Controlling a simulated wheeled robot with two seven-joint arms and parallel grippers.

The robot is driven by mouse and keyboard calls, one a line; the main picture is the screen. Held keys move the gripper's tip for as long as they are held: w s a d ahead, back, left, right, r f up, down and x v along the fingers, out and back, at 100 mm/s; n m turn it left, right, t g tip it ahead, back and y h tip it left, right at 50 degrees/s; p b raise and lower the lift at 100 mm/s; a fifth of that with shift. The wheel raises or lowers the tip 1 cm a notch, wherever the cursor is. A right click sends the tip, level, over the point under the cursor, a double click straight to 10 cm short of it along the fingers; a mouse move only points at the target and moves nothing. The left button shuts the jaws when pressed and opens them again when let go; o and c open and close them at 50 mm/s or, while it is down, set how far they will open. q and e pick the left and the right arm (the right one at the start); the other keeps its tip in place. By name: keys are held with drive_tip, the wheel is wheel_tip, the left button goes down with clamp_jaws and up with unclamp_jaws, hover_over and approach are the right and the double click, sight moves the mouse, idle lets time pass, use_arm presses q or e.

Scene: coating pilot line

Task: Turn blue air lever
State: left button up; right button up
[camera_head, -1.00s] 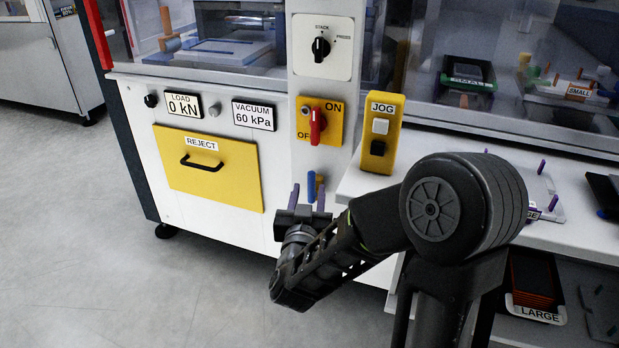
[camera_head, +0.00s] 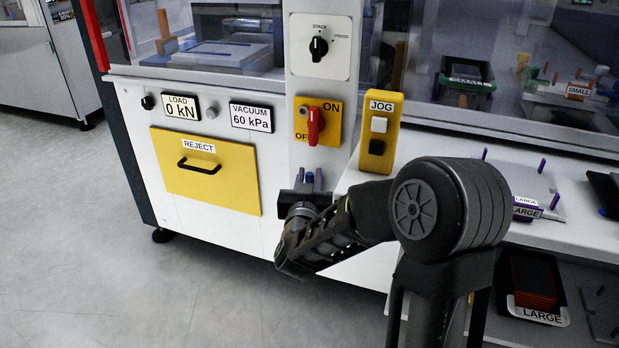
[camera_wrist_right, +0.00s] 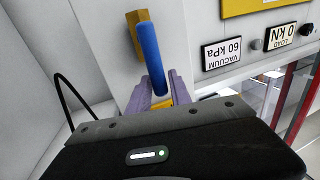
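The blue air lever (camera_wrist_right: 152,58) shows in the right wrist view as a blue bar hanging from a brass fitting (camera_wrist_right: 136,32) on the white machine front. In the head view only a small blue piece of the lever (camera_head: 309,178) shows between my right gripper's fingers. My right gripper (camera_head: 309,181) has purple fingers, one on each side of the lever, and they look apart with small gaps to it. In the right wrist view the fingers (camera_wrist_right: 160,94) straddle the lever's lower end. Contact is not clear. My left gripper is in neither view.
Above the lever is a yellow plate with a red ON/OFF switch (camera_head: 314,127). A yellow JOG box (camera_head: 381,130) stands to the right, near my right arm. The yellow REJECT drawer (camera_head: 206,182) is to the left. A black cable (camera_wrist_right: 70,98) loops in the right wrist view.

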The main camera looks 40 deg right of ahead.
clamp_jaws()
idle(1.0)
